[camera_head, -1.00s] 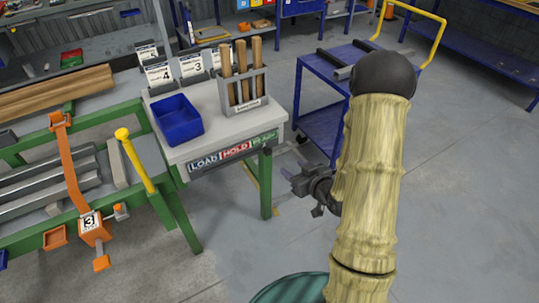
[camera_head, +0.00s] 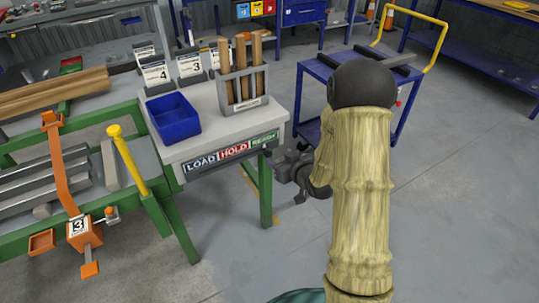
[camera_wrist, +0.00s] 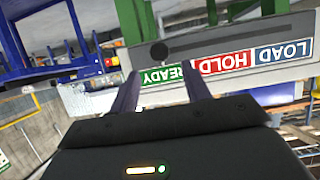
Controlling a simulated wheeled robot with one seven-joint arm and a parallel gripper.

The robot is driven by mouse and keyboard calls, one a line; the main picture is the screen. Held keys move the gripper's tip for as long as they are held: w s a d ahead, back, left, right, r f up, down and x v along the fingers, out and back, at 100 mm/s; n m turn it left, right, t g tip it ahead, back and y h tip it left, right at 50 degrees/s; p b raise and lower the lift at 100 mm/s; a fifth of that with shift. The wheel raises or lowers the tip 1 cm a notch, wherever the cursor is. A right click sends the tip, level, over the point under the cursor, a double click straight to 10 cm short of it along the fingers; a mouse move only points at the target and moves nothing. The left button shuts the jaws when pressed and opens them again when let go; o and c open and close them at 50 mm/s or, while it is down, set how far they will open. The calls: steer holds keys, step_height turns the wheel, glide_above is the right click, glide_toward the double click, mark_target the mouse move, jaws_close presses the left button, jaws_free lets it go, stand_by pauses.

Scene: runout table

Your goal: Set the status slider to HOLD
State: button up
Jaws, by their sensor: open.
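The status panel (camera_head: 230,150) is on the front edge of the small white table, with a blue LOAD, red HOLD and green READY field. In the wrist view the panel (camera_wrist: 240,60) appears upside down. A dark round slider knob (camera_wrist: 159,54) stands at the READY end of a dark slot running beside the fields. My gripper (camera_wrist: 161,80) is open, its two fingers pointing toward the panel, with the knob centred between them in the picture and apparently just beyond the tips. In the head view my gripper (camera_head: 284,172) is just right of the table's front corner, partly hidden by my arm.
On the table are a blue bin (camera_head: 174,117), a grey holder (camera_head: 240,88) with wooden sticks, and number cards. A green-framed rack (camera_head: 85,190) with a yellow-topped post is at left. A blue cart (camera_head: 312,80) stands behind my arm. The floor at right is clear.

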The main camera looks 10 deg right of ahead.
mark_target(269, 154)
steer(key=x, duration=0.7)
steer(key=shift+w+f, duration=0.1)
steer(key=shift+w, duration=0.05)
jaws_close()
